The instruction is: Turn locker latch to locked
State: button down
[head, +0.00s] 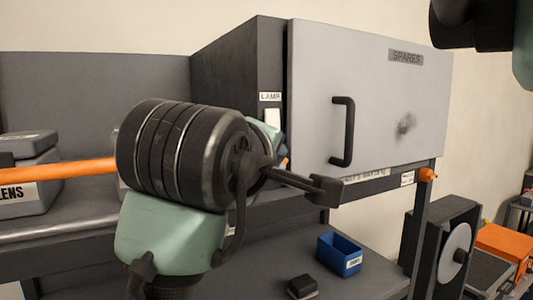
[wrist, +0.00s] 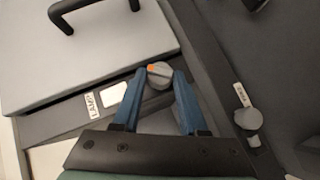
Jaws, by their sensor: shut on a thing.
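The grey locker has a light door (head: 375,95) labelled SPARES, with a black handle (head: 343,130); the door appears closed. In the wrist view, a grey rotary latch knob (wrist: 160,79) with an orange mark sits on the dark frame beside the door's edge. The orange mark is at the knob's upper left. My gripper (wrist: 160,76) has its blue fingers on either side of this knob, shut on it. I cannot read any lock marking around the knob.
A white switch plate (wrist: 115,95) labelled LAMP is left of the knob. A second grey knob (wrist: 248,118) with a tag is on the right. A blue bin (head: 339,255) and a small dark block (head: 302,286) stand on the lower shelf. An orange rail (head: 60,173) runs at left.

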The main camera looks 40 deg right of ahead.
jog(key=shift+f, duration=0.15)
jog(key=c, duration=0.8)
grip_release()
jog(key=o, duration=0.3)
jog(key=shift+o, duration=0.2)
